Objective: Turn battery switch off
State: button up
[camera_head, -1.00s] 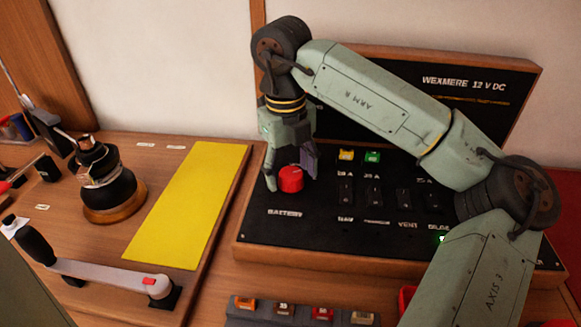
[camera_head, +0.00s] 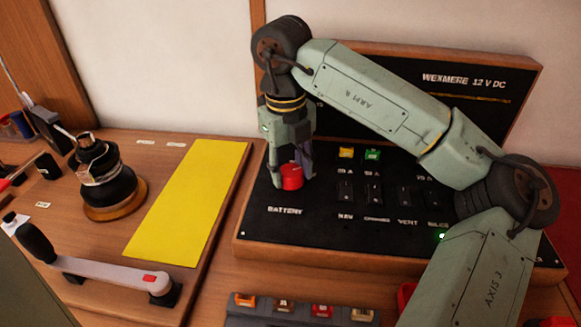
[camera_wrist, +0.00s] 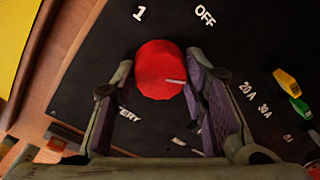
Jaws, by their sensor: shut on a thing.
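The red battery switch knob (camera_head: 291,178) sits on the black panel above the printed word BATTERY. In the wrist view the round knob (camera_wrist: 159,68) carries a white pointer line on its right side, pointing right and slightly down. The marks "1" and "OFF" are printed beyond the knob in that view, and the pointer is not lined up with OFF. My gripper (camera_head: 290,172) comes down from above and is shut on the knob, one finger on each side. The fingers hide part of the knob's sides and some of the panel lettering.
The black panel (camera_head: 330,235) in a wooden frame bears several rocker switches and a yellow fuse (camera_head: 346,152) and a green fuse (camera_head: 372,155) right of the knob. A yellow mat (camera_head: 190,205), a winch (camera_head: 105,180) and its handle (camera_head: 110,272) lie to the left.

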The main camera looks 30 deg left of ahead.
jog(key=shift+n+b, duration=0.3)
jog(key=shift+n, duration=0.1)
jog(key=shift+c, duration=0.3)
jog(key=shift+f+n+b, duration=0.1)
jog(key=shift+n+b, duration=0.45)
jog(key=shift+n, duration=0.45)
jog(key=n, duration=0.2)
jog(key=shift+n+b, duration=0.4)
jog(key=n, duration=0.6)
jog(key=shift+d+y+b, duration=0.1)
jog(key=shift+y+b, duration=0.2)
jog(key=o, duration=1.2)
jog(key=shift+c, duration=0.2)
jog(key=shift+r, duration=0.2)
